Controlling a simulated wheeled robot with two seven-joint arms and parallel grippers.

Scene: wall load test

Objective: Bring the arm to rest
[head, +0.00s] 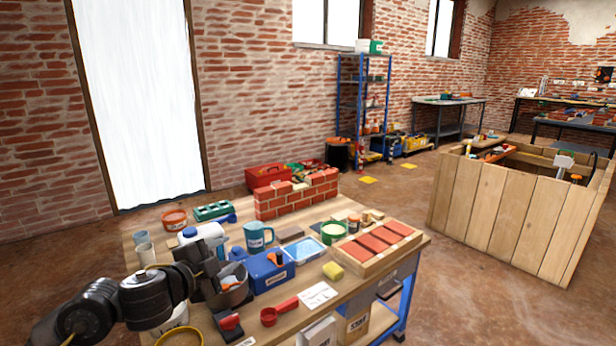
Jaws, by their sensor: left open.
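My left arm comes in from the lower left over the near-left part of the workbench (345,285). My left gripper (224,289) is open, over or beside a grey bowl (238,293). I cannot tell whether it touches the bowl. Nothing shows clearly held between its fingers. The arm hides part of the bench's left side. My right gripper is not in view.
Near the gripper stand a blue box (270,272), a blue mug (257,237) and a red scoop (279,311). A small brick wall (296,195) stands at the back, a wooden tray of red bricks (345,263) at the right.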

